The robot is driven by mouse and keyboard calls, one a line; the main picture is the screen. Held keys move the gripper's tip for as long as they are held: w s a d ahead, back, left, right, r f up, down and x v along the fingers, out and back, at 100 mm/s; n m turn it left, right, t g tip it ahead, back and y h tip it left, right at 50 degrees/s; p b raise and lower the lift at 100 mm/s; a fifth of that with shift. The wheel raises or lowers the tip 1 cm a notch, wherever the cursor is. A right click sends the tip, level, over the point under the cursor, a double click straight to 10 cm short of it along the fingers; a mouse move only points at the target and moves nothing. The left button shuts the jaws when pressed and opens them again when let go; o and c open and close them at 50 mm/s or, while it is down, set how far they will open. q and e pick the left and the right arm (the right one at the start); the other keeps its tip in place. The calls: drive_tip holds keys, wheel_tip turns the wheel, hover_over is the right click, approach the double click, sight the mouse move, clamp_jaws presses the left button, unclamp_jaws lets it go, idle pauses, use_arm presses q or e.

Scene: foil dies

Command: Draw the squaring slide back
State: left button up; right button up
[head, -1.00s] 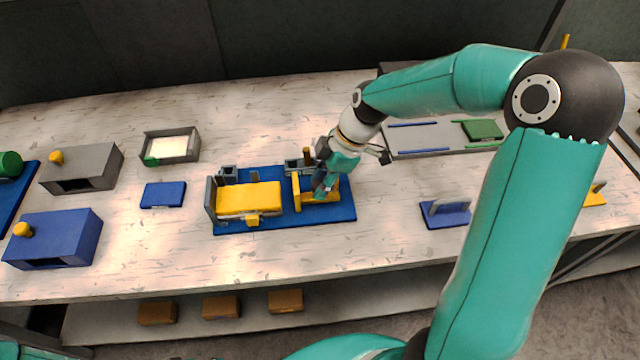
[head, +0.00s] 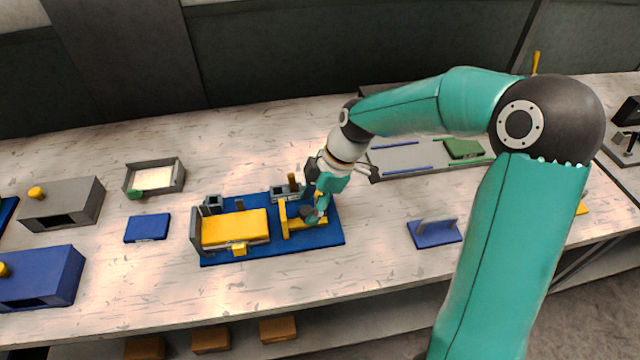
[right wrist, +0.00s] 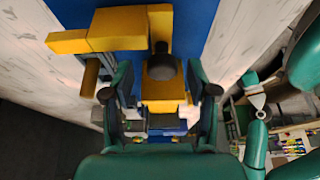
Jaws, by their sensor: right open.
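The squaring slide (head: 284,220) is a yellow upright plate with a yellow foot, on the right part of a blue base (head: 225,257). In the right wrist view the slide (right wrist: 105,30) shows as a yellow bar, with a dark round-topped post (right wrist: 162,66) on its foot. My right gripper (head: 318,208) is down at the slide's right end. Its open fingers (right wrist: 160,90) stand on either side of the yellow foot, near the post; I cannot tell whether they touch. A yellow slab (head: 235,226) lies left of the slide, with a small gap between them. My left gripper is out of view.
Grey upright parts (head: 285,192) stand along the base's rear edge. A blue plate (head: 147,228), a grey tray (head: 180,178) and blue and grey boxes lie to the left. A blue stand (head: 435,236) is to the right. The table in front of the base is clear.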

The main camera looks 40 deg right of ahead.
drive_tip(key=v, duration=1.1)
